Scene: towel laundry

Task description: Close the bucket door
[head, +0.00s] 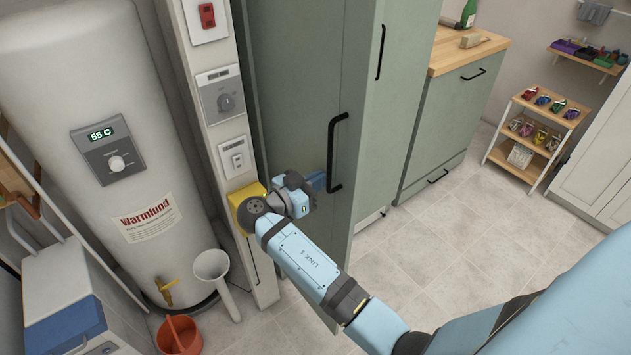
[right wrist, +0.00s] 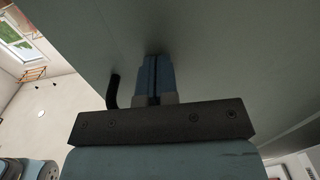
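A tall grey-green cupboard door (head: 290,85) with a long black bar handle stands in the middle of the head view. I take it as the bucket door; how far it stands open I cannot tell. My right gripper (head: 318,181) is at the door's face, just left of the handle's lower end (head: 335,186). In the right wrist view its blue fingers (right wrist: 154,75) are together with nothing seen between them, their tips at or very near the door panel (right wrist: 215,50). The handle (right wrist: 113,92) shows left of the fingers, not gripped. My left gripper is out of view.
A white water heater (head: 90,190) stands left, with a narrow switch panel (head: 228,130) between it and the door. An orange bucket (head: 180,335) and a white funnel (head: 212,266) are low at the left. A wooden-topped counter (head: 450,100) stands right. The tiled floor (head: 470,240) is clear.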

